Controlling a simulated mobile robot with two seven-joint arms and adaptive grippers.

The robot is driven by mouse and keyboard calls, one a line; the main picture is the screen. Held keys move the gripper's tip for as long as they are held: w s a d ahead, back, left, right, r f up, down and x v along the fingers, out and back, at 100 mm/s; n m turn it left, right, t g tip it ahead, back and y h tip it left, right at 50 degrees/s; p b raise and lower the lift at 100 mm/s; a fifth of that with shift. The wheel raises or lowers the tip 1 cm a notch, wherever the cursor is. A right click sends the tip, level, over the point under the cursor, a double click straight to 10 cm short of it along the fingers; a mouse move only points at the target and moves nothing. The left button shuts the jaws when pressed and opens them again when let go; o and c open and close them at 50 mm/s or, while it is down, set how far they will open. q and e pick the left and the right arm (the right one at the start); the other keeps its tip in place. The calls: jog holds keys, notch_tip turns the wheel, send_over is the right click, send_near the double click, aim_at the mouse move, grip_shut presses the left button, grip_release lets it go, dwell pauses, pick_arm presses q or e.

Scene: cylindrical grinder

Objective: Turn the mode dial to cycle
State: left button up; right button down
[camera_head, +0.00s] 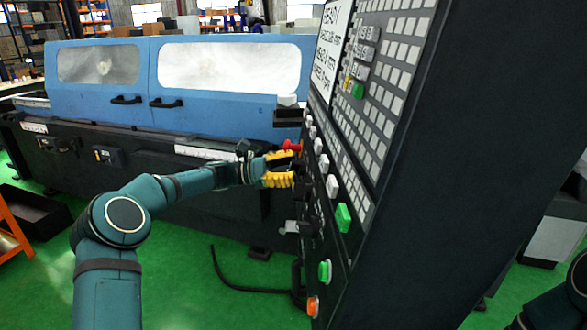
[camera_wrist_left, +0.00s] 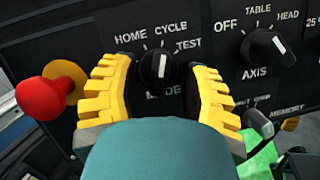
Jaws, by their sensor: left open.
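The mode dial (camera_wrist_left: 155,70) is a black knob with a white mark, on the dark panel in the left wrist view. HOME, CYCLE and TEST are printed above it. The white mark stands nearly upright, below the CYCLE print; its exact setting is hard to tell. My left gripper (camera_wrist_left: 161,70) is open, with one yellow finger on each side of the dial. A gap shows beside the knob on the right; contact on the left is unclear. In the head view my left gripper (camera_head: 289,168) is at the panel face and the dial cannot be made out. My right gripper is out of view.
A red mushroom button (camera_wrist_left: 40,98) with a yellow collar sits left of the fingers. The axis dial (camera_wrist_left: 268,46) is close on the right. The control cabinet (camera_head: 450,170) fills the right; the blue grinder enclosure (camera_head: 200,105) stands behind. Green floor is open below.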

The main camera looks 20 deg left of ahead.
pick_arm(q)
jog(key=v, duration=1.1)
jog(key=shift+f, duration=0.25)
